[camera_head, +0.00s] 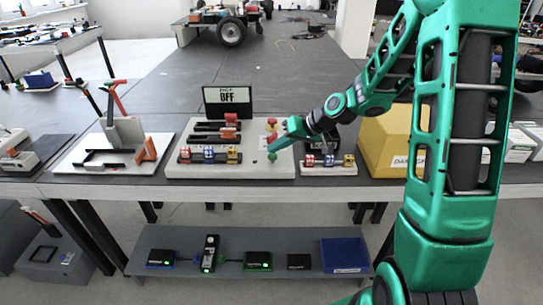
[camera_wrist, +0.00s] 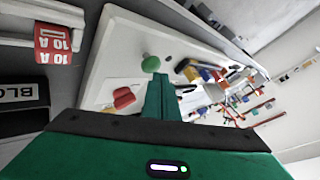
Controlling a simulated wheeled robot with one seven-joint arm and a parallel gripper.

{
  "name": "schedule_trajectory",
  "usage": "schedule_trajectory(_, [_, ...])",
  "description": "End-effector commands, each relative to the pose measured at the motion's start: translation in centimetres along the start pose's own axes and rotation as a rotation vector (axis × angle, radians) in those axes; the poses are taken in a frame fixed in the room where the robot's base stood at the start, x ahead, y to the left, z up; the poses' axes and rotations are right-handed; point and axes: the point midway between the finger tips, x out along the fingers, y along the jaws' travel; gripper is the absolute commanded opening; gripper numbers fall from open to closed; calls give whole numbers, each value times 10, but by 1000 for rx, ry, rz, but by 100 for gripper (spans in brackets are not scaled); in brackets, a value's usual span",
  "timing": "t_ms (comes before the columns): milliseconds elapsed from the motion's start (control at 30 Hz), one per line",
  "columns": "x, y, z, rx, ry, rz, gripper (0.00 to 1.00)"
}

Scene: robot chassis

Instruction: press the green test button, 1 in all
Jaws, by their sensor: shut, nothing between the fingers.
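The green test button (camera_head: 272,157) is a small round cap near the front right of the white panel (camera_head: 210,171). It also shows in the wrist view (camera_wrist: 151,63), just past my fingertips and slightly to their left. My gripper (camera_head: 271,147) is shut and empty, its tips pointing down at the panel right by the button. In the wrist view the closed fingers (camera_wrist: 160,78) partly cover the panel. A small gap seems to show between tip and button, but I cannot tell if they touch.
Red knobs (camera_head: 271,122) stand behind the button, and one shows in the wrist view (camera_wrist: 123,97). A dark display (camera_head: 228,100) stands at the panel's back. Coloured breakers (camera_head: 209,155) line its front left. A yellow box (camera_head: 388,140) stands to the right.

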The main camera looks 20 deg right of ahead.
Motion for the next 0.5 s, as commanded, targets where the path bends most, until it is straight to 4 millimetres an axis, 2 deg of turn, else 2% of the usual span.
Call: schedule_trajectory(500, [4, 3, 3, 1, 0, 0, 0])
